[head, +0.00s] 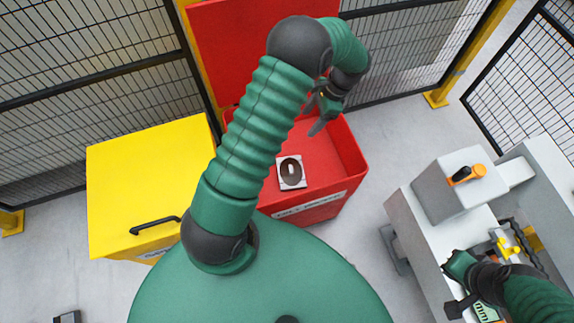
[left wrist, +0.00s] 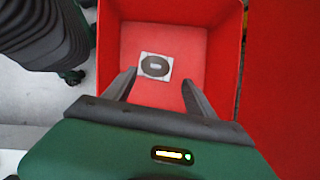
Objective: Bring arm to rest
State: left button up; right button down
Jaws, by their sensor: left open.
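My left arm reaches up from my green body, bends over, and its left gripper (head: 322,118) hangs over the open red bin (head: 350,165). In the left wrist view, the gripper (left wrist: 158,92) has its two dark fingers spread apart with nothing between them. A pale square part with a dark oval centre (head: 291,172) lies on the red bin's floor; it also shows beyond the fingers in the left wrist view (left wrist: 156,66). My right gripper (head: 456,285) is at the lower right by the grey bench, and its fingers are too unclear to read.
A closed yellow bin (head: 140,180) with a black handle stands left of the red bin. The red lid (head: 240,45) stands raised behind. Mesh fence (head: 85,60) runs along the back. A grey bench (head: 425,235) with a grey box and orange-black handle is at right.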

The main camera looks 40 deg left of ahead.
pick_arm(q)
jog(key=v, duration=0.4)
